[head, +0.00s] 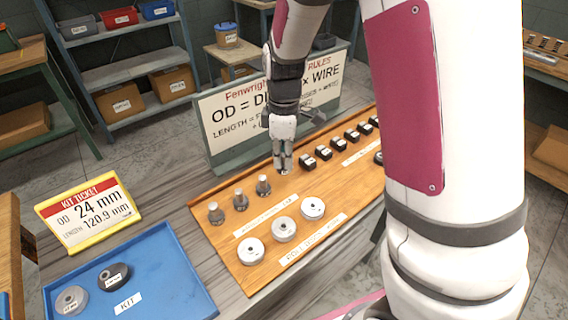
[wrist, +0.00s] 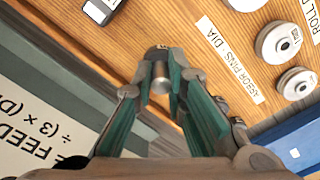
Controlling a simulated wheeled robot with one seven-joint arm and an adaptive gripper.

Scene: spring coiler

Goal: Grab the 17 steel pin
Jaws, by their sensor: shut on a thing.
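My gripper (head: 283,163) points down at the wooden board, past the right end of the row of steel pins. In the wrist view my gripper (wrist: 160,85) is shut on a short grey steel pin (wrist: 160,77), held between its green-sided fingers. No number can be read on this pin. In the head view the fingers mostly hide it, and I cannot tell whether it touches the board. Several similar pins stand on the board: a left one (head: 215,212), a middle one (head: 240,200) and a right one (head: 263,186), nearest my gripper.
Pale rollers (head: 284,229) stand in front of the pins on the wooden board (head: 228,250). Black blocks (head: 323,152) line its back right. A blue kit tray (head: 170,285) holds a grey and a black piece. A kit ticket (head: 88,213) and a rules sign (head: 225,110) stand nearby.

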